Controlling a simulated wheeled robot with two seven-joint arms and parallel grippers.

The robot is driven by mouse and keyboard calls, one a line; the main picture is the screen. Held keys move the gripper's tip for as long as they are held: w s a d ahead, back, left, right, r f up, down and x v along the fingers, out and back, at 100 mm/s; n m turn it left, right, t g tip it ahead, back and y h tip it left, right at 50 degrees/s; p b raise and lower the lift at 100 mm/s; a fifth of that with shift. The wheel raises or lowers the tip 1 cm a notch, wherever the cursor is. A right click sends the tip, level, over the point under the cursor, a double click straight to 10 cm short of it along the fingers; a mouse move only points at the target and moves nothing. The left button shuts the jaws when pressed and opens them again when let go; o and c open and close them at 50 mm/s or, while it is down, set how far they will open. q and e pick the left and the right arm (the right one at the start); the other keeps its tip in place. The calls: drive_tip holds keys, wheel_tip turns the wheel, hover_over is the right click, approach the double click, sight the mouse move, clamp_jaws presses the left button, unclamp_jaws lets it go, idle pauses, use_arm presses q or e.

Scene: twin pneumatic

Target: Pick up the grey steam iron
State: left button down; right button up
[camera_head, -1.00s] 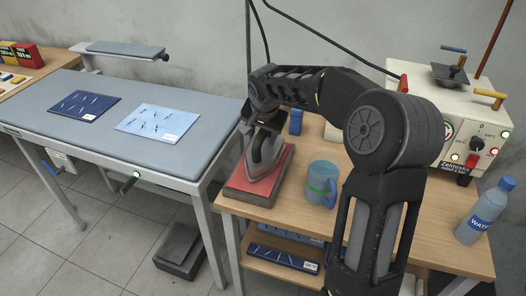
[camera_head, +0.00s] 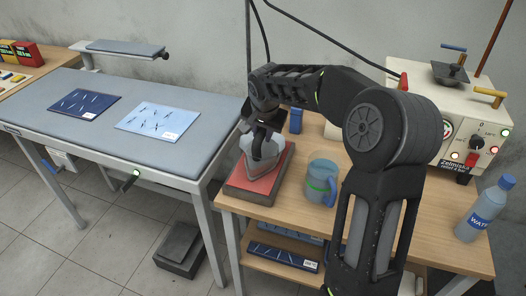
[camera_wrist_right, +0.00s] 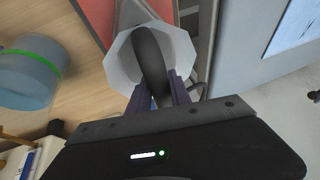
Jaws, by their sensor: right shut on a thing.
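The grey steam iron (camera_head: 262,152) is above the red pad (camera_head: 243,190) on the wooden side table. My right gripper (camera_head: 264,132) is shut on the iron's dark handle from above. In the right wrist view, the fingers of my right gripper (camera_wrist_right: 163,90) close on both sides of the handle of the iron (camera_wrist_right: 178,48), and the red pad (camera_wrist_right: 95,20) shows beyond. The iron looks slightly raised from the pad, but the arm and gripper hide part of it. My left gripper is not in view.
A blue jug (camera_head: 321,183) stands close to the right of the pad. A water bottle (camera_head: 484,210) stands at the table's right edge, and a steam boiler (camera_head: 452,120) at the back. The grey ironing table (camera_head: 150,95) on the left holds two cards.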

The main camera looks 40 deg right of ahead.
clamp_jaws()
idle(0.8)
drive_tip(key=shift+w+r, duration=0.15)
drive_tip(key=shift+r, duration=0.05)
